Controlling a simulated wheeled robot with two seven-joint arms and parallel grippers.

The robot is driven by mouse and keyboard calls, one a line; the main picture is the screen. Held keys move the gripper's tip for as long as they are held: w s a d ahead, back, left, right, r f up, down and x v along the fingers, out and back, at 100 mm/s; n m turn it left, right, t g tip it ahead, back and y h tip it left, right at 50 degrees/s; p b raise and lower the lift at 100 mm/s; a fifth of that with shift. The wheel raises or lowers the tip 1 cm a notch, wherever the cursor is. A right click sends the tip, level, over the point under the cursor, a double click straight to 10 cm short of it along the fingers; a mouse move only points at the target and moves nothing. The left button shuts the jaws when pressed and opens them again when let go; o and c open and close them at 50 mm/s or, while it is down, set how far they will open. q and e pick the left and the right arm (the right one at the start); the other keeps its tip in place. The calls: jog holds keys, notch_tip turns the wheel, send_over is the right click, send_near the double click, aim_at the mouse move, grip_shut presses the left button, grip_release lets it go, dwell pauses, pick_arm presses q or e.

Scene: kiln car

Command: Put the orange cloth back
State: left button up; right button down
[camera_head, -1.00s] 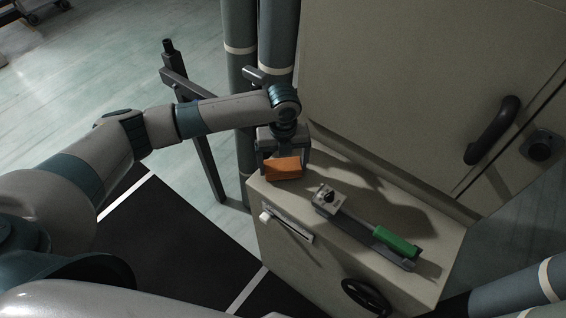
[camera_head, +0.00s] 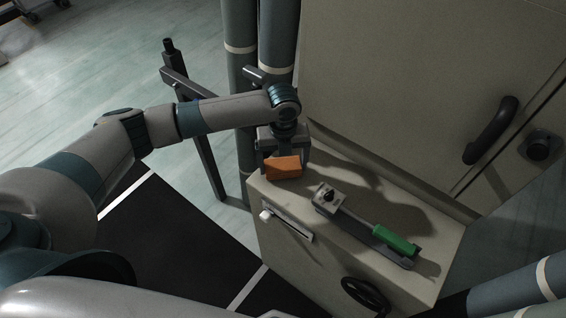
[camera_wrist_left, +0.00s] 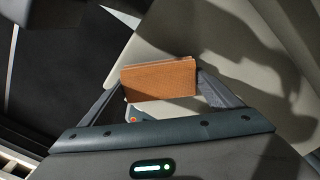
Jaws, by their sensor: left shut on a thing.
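The orange cloth (camera_head: 283,168) is a small folded block at the left end of the beige cabinet top (camera_head: 350,178). My left gripper (camera_head: 283,160) points down over it and is shut on it. In the left wrist view the cloth (camera_wrist_left: 158,81) sits between the two fingers. I cannot tell whether the cloth touches the cabinet top. My right gripper is not in view.
A tall panel with a dark handle (camera_head: 492,130) rises behind. Pipes (camera_head: 240,90) and a dark post (camera_head: 196,130) stand close to the left. A black handwheel (camera_head: 366,297) is on the front.

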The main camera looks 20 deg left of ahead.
pick_arm(q)
jog(key=shift+f+b, duration=0.3)
jog(key=shift+f, duration=0.3)
dwell(0.7)
jog(key=o, duration=0.8)
jog(key=shift+r, duration=0.2)
jog(key=shift+r+p, duration=3.45)
jog(key=shift+r, duration=0.3)
jog(key=shift+r, duration=0.1)
